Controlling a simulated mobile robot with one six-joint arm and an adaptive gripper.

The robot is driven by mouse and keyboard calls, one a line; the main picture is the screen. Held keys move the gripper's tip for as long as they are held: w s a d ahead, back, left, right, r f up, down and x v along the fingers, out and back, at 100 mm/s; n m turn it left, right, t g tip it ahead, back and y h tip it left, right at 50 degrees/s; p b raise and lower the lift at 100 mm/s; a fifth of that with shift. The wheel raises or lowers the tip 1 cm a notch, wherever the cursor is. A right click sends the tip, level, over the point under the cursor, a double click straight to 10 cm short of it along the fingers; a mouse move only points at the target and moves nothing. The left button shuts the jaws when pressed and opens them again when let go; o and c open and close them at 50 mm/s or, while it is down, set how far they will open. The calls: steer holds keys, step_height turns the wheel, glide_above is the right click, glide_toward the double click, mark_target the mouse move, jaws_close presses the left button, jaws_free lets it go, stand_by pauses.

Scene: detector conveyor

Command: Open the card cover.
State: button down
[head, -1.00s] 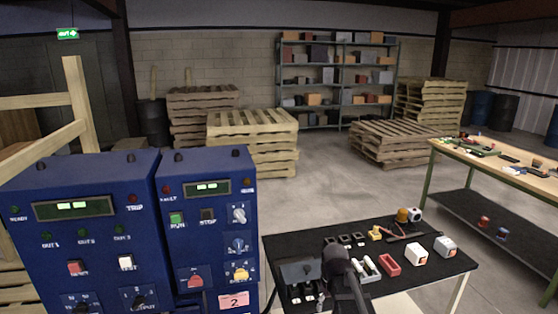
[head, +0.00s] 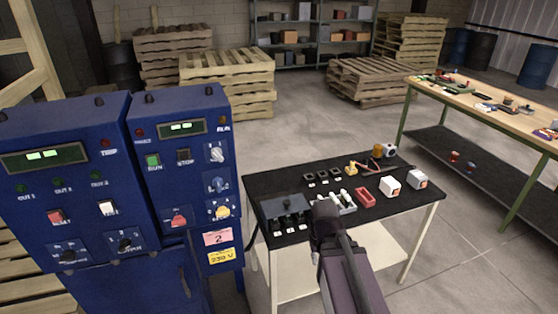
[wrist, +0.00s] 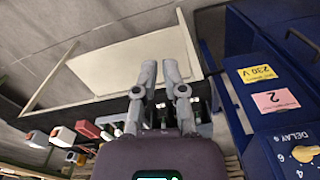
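A dark grey flat panel (head: 283,205) lies at the left end of the black-topped table (head: 415,205), behind a row of several small black parts with pale fronts (head: 290,226). It looks like the card cover, but I cannot be sure, and I cannot make out a hinge or handle. My gripper (head: 325,208) is in front of and right of this panel and hides part of the table. In the wrist view my gripper (wrist: 160,72) has its fingertips close together, with only a thin gap and nothing held.
Blue cabinets (head: 70,210) with switches and lamps stand close at left. A red tray (head: 365,197), white boxes (head: 390,187) and small black sockets (head: 322,175) are on the black table. A wooden workbench (head: 500,112) stands at right. Bare floor lies between the tables.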

mark_target(289, 204)
steer(key=w+a+f+m+t+y+b, duration=0.2)
steer(key=w+f+m+t+y+b, duration=0.15)
steer(key=w+f+y+b, duration=0.55)
steer(key=w+d+r+m+t+y+b, duration=0.1)
steer(key=w+d+r+m+t+b, duration=0.3)
steer(key=w+d+m+t+b, duration=0.2)
steer(key=w+d+t+b, duration=0.2)
steer(key=w+t+b, duration=0.1)
steer(key=w+b, duration=0.1)
steer(key=shift+w+r+y+b, duration=0.15)
steer(key=shift+w+y+b, duration=0.2)
steer(key=shift+b, duration=0.55)
steer(key=shift+w+m, duration=0.1)
steer(key=shift+m, duration=0.15)
steer(key=b+x, duration=0.1)
steer(key=x, duration=1.3)
steer(key=shift+b, duration=0.4)
